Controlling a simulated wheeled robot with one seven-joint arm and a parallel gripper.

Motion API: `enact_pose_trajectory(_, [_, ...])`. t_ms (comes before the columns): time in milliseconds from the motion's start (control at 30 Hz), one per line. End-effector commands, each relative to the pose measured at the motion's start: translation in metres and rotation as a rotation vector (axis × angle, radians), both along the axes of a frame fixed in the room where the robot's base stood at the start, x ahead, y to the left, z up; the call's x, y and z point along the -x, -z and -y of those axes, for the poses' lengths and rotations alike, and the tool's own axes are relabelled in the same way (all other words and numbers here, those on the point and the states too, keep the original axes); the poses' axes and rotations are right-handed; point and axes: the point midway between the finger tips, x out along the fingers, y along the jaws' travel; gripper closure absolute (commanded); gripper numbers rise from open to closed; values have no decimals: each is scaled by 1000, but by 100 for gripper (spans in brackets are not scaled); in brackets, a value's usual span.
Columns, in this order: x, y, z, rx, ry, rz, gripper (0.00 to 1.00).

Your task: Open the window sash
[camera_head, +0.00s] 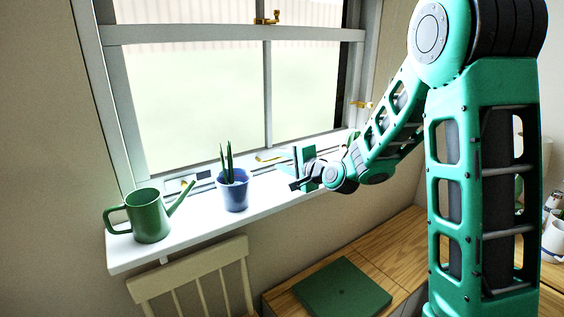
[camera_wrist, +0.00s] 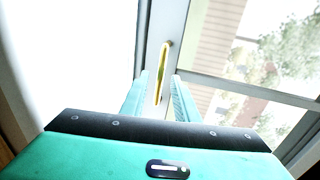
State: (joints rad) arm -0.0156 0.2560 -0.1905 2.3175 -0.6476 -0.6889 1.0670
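The window sash (camera_head: 205,95) is a grey-white frame around large panes, with its bottom rail down near the white sill in the head view. A brass pull (camera_head: 268,157) sits low on it. My gripper (camera_head: 289,168) is just to the right of that pull, close to the bottom rail. In the wrist view, my gripper (camera_wrist: 159,76) has its two teal fingers apart. A long brass piece (camera_wrist: 163,66) shows between them with a gap on both sides; I cannot tell how deep it sits. A brass catch (camera_head: 267,18) is on the upper rail.
A green watering can (camera_head: 150,216) and a blue pot (camera_head: 234,192) with a spiky plant stand on the white sill (camera_head: 190,236), left of my gripper. A cream chair (camera_head: 195,275) is below. A green square (camera_head: 342,291) lies on the wooden top. Mugs stand far right.

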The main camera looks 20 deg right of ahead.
Motion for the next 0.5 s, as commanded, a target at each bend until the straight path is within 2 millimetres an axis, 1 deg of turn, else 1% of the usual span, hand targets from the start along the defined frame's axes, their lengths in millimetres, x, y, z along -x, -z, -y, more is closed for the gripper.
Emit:
enact_pose_trajectory(133, [-10, 2, -4, 1, 0, 1, 72])
enact_pose_trajectory(467, [-12, 3, -4, 0, 0, 0, 72])
enact_pose_trajectory(500, [-12, 3, -4, 0, 0, 0, 82])
